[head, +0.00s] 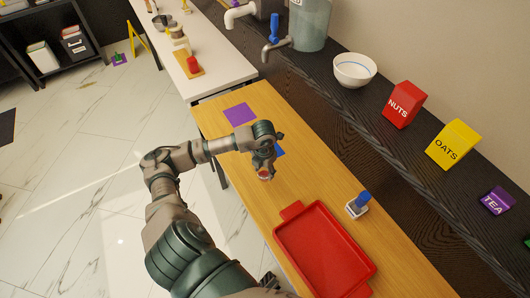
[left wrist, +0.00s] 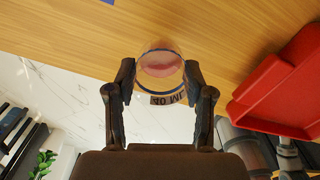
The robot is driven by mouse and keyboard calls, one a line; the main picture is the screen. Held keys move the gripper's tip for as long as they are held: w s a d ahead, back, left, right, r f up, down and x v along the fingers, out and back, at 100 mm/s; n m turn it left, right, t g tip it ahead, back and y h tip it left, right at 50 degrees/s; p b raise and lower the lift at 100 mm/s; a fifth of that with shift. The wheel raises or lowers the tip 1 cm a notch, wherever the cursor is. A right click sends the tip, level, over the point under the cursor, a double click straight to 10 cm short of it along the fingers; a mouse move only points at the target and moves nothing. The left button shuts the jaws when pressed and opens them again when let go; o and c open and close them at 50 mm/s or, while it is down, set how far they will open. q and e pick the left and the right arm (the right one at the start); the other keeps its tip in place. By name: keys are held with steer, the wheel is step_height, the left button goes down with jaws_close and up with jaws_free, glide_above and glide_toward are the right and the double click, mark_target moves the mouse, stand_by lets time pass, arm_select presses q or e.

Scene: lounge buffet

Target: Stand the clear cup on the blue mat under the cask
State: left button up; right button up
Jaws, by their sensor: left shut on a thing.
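My left gripper (head: 264,174) is shut on the clear cup (left wrist: 160,65). The cup sits between both fingers in the left wrist view, with a dark "40 ML" marking on it. In the head view only a little of the cup shows below the fingers, over the wooden counter. The blue mat (head: 279,152) lies just behind the gripper and is mostly hidden by it. The clear cask (head: 310,25), with a metal tap and blue handle, stands on the dark shelf at the top. I cannot make out my right gripper.
A purple mat (head: 240,113) lies farther back on the counter. A red tray (head: 325,252) lies nearer, with a small blue-topped item (head: 358,205) beside it. A white bowl (head: 355,70) and red (head: 404,104) and yellow (head: 453,144) boxes stand on the dark shelf.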

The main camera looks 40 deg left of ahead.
arm_select(q)
steer(key=w+a, duration=0.3)
steer(key=w, duration=0.1)
steer(key=w+a, duration=0.4)
steer(key=w+a+f, duration=0.1)
steer(key=w+a, duration=0.2)
steer(key=w, duration=0.1)
steer(key=shift+a+f, duration=0.1)
steer(key=shift+a, duration=0.25)
steer(key=shift+f, duration=1.75)
steer(key=o, duration=1.1)
steer(key=shift+c, duration=0.2)
step_height(320, 180, up, 12)
